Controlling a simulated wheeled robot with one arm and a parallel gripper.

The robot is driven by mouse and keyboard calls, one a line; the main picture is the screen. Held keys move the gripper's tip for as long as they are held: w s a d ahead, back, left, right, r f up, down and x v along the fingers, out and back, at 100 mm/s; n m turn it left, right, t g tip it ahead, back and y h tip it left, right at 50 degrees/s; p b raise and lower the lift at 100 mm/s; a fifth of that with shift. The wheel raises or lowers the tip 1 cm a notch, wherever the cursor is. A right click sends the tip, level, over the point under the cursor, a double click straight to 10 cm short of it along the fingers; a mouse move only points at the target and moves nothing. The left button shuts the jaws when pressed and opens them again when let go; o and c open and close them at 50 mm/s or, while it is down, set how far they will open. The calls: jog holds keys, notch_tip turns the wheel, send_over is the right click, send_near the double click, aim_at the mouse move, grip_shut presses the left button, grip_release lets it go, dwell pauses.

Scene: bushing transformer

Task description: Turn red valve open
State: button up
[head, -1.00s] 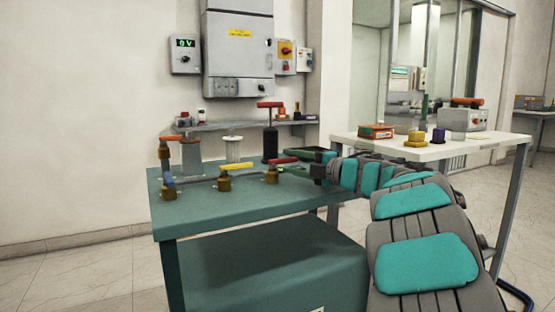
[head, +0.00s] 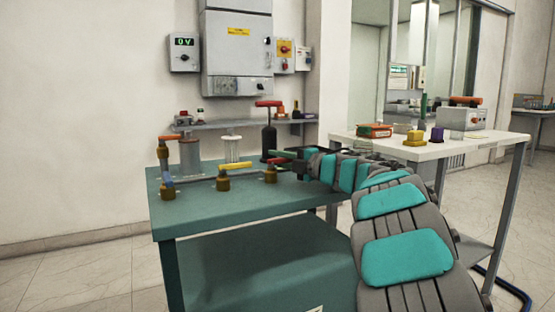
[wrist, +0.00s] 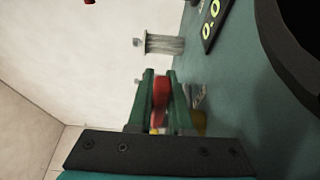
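The red valve is a brass body (head: 270,175) on the green bench with a red lever handle (head: 278,161) on top. It is the rightmost of three small valves on the pipe. My gripper (head: 280,157) reaches in from the right at the handle, and partly hides it. In the wrist view the red handle (wrist: 160,92) lies between the two green fingers of my gripper (wrist: 160,75), with no clear gap on either side. The fingers look closed on it. The brass body shows only partly, low behind the right finger.
A black cylinder with a red top handle (head: 269,138) stands behind. A white table (head: 440,147) with boxes is at the right. The bench front (head: 240,210) is clear.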

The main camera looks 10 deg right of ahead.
grip_shut()
